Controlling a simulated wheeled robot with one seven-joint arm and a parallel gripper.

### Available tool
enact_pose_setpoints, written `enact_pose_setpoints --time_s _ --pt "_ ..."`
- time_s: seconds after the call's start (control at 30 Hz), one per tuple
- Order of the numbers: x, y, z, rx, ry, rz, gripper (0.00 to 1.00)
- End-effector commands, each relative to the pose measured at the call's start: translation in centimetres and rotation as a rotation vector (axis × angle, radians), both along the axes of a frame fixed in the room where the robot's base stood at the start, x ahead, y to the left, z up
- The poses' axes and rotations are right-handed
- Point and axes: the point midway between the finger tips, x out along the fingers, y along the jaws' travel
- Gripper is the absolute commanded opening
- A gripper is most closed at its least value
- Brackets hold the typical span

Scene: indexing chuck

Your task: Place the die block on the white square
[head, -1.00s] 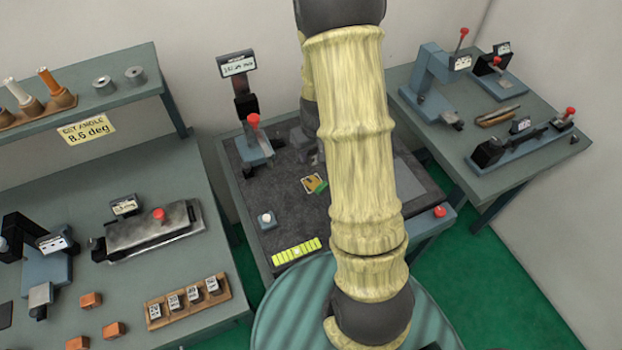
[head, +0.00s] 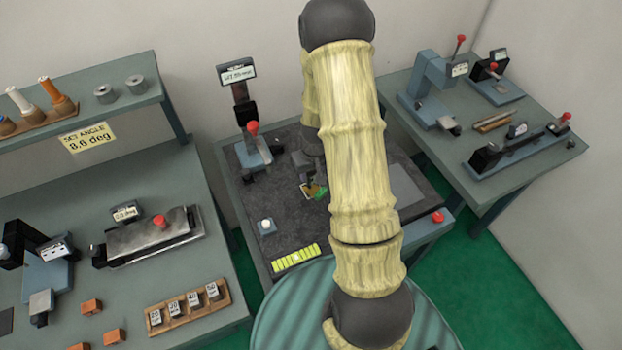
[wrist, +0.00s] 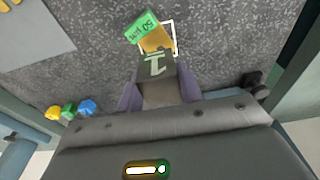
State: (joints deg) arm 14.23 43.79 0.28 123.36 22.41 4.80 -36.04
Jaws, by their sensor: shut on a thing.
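My gripper (wrist: 159,92) is shut on the die block (wrist: 156,66), a grey-brown block with a pale mark on its face, seen between the fingers in the wrist view. Just beyond the block is the white square (wrist: 175,38), an outline on the dark speckled mat. A gold-orange patch (wrist: 157,41) shows inside it, and a green tag (wrist: 142,27) reading "50 µm" overlaps its left side. The block hides the near part of the square. In the head view my gripper (head: 309,180) is over the mat beside the gold and green pieces; the block is not clear there.
A lever device with a red knob (head: 253,127) and a display (head: 237,71) stands at the mat's back left. A white button (head: 265,225) and a yellow strip (head: 296,258) lie at the front left. A grey plate (head: 405,185) lies right of my arm.

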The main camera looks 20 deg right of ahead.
Motion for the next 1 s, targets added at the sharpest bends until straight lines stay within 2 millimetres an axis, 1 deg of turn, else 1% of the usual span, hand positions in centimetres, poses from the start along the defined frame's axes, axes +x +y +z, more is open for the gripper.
enact_pose_setpoints --time_s 0.23,0.33,0.77,0.8,0.87,0.9,1.0 --pt "-0.1 0.0 -2.7 0.002 0.003 -0.001 0.0" --pt "0.0 0.0 -3.5 0.001 0.001 -0.001 0.0" --pt "0.0 0.0 -4.2 0.0 -0.001 0.0 0.0" --pt "0.0 0.0 -4.1 0.001 0.001 0.0 0.44" --pt "-0.1 0.0 -4.1 0.001 0.001 0.0 0.56" --pt "-0.1 0.0 -4.1 0.001 0.001 0.0 0.58" --pt "-0.1 0.0 -4.1 0.001 0.001 0.0 0.58"
